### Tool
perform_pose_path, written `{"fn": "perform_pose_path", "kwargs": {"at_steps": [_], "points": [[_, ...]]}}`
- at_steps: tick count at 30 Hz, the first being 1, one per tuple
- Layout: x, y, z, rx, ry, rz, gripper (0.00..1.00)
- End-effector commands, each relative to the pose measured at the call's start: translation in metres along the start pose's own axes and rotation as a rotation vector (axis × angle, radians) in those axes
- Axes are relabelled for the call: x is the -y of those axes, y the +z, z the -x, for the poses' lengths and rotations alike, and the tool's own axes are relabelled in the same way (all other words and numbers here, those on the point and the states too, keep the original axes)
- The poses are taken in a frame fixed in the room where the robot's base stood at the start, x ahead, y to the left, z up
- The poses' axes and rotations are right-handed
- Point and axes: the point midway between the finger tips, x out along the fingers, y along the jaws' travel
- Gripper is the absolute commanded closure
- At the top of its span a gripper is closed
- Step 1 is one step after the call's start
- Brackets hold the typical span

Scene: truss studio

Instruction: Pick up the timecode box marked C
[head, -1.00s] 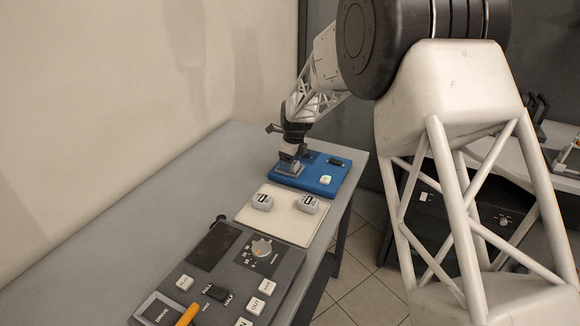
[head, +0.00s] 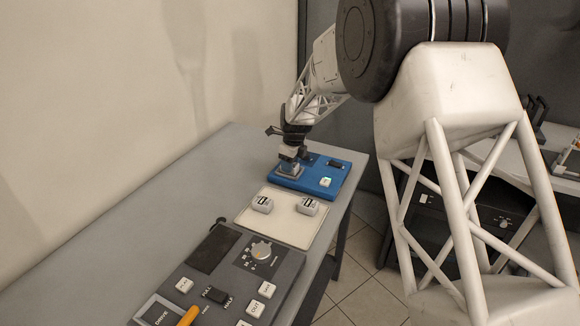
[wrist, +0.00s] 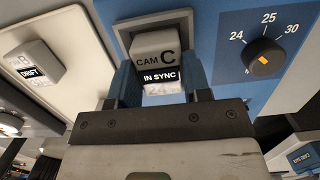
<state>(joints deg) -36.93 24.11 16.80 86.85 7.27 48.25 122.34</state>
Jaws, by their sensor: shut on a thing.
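The timecode box marked C (wrist: 156,52) is a pale grey block in the wrist view, reading "CAM C" with an "IN SYNC" display. It sits in or just over a grey-framed recess in the blue panel (wrist: 217,62); whether it is lifted at all I cannot tell. My gripper (wrist: 159,78) has one finger on each side of it and is shut on it. In the head view my gripper (head: 290,157) points down at the grey dock on the blue panel (head: 312,186); the box is mostly hidden there.
Two similar boxes, left (head: 262,204) and right (head: 308,207), rest on a white tray in front of the blue panel. Box B (wrist: 36,63) reads "DRIFT". A dark control console (head: 245,270) lies nearer. The table's left side is clear.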

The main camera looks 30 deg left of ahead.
Motion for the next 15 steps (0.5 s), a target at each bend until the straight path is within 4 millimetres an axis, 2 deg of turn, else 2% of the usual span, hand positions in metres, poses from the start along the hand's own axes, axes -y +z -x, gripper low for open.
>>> {"fn": "perform_pose_path", "kwargs": {"at_steps": [8,15], "points": [[0.0,0.001,0.01,0.001,0.0,0.0,0.85],[0.0,0.005,0.038,0.002,0.0,0.001,0.85]]}}
